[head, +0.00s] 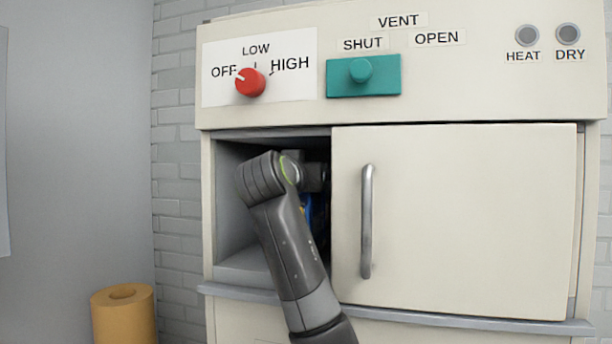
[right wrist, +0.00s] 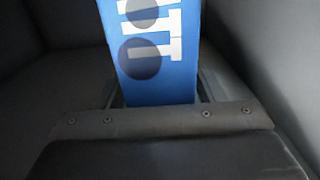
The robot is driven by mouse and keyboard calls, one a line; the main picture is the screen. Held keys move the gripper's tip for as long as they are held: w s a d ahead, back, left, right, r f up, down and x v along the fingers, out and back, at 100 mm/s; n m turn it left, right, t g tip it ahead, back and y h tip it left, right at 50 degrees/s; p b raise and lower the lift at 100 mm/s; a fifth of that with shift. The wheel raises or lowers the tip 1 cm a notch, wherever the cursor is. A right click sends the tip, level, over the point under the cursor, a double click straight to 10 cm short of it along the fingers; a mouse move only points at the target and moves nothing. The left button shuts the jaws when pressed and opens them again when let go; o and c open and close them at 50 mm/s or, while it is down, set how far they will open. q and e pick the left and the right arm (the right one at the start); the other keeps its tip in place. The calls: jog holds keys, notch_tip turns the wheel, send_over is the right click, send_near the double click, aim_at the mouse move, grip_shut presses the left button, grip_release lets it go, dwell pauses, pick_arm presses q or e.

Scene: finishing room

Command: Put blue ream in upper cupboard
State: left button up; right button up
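The blue ream (right wrist: 180,78), with white lettering and dark round marks, fills the middle of the right wrist view. My right gripper (right wrist: 160,95) has a finger along each side of it and looks shut on it; the fingertips are hard to make out. In the head view my right arm reaches into the open left part of the upper cupboard (head: 228,185), and its gripper is hidden inside. A small patch of the ream's blue (head: 306,208) shows beside the arm. My left gripper is in neither view.
A cream door (head: 470,220) with a vertical metal handle (head: 367,220) covers the cupboard's right part. Above are a red knob (head: 250,82) and a teal vent slider (head: 362,75). A tan roll (head: 123,318) stands at lower left. Grey walls flank the ream closely.

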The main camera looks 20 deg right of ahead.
jog(key=shift+r, duration=0.1)
jog(key=b+v, duration=0.7)
jog(key=v, duration=0.5)
jog(key=shift+b, duration=0.4)
